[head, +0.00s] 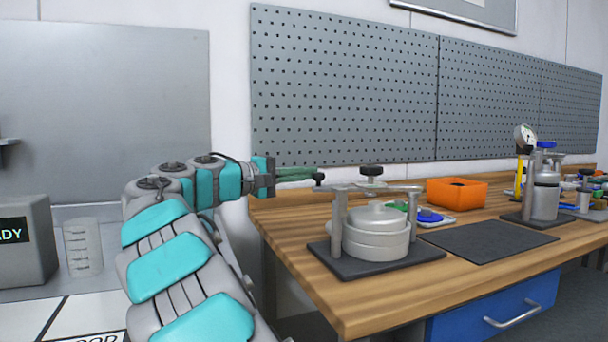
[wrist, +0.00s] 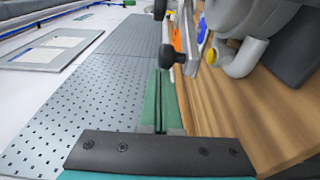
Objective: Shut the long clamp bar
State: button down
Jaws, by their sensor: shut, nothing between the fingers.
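The long clamp bar (head: 388,187) is a grey metal bar over the pale lidded drum (head: 376,232), near the tops of two upright posts. A black screw knob (head: 371,171) stands above the bar. A small dark end knob (head: 318,179) shows at its left end; the wrist view shows this knob (wrist: 173,57) and the bar (wrist: 196,32) too. My gripper (head: 314,174) has green fingers, shut and empty, with the tips close beside the end knob. In the wrist view my gripper (wrist: 160,76) points at the knob; I cannot tell whether they touch.
The drum stands on a dark base plate (head: 362,264) at the wooden bench's (head: 310,262) left end. A grey pegboard (head: 340,90) rises behind. An orange box (head: 457,194), a dark mat (head: 487,241) and a gauge stand (head: 545,195) lie to the right.

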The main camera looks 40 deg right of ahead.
dwell(0.4)
jog(key=shift+s+a+n+t+b, duration=0.55)
jog(key=shift+s+t+b, duration=0.1)
jog(key=shift+s+t, duration=0.2)
jog(key=shift+s+a+n+t+b, duration=0.45)
jog(key=shift+s+a+t+b, duration=0.15)
jog(key=shift+s+t, duration=0.25)
jog(key=shift+s+a+n+t+y+b, duration=0.2)
jog(key=shift+s+a+n+t, duration=0.15)
jog(key=shift+s+t, duration=0.3)
jog(key=shift+s+a+n+t+y+b, duration=0.1)
jog(key=shift+s+a+n+t+b, duration=0.15)
jog(key=shift+s+n+t, duration=0.45)
jog(key=shift+s+a+n+t+y+b, duration=0.15)
jog(key=shift+s+a+t, duration=0.2)
jog(key=shift+s, duration=0.6)
send_near(315, 175)
jog(key=v, duration=0.3)
jog(key=shift+w+a+f, duration=0.15)
jog(key=shift+w+a, duration=0.15)
jog(key=shift+a, duration=0.25)
jog(key=shift+d, duration=0.1)
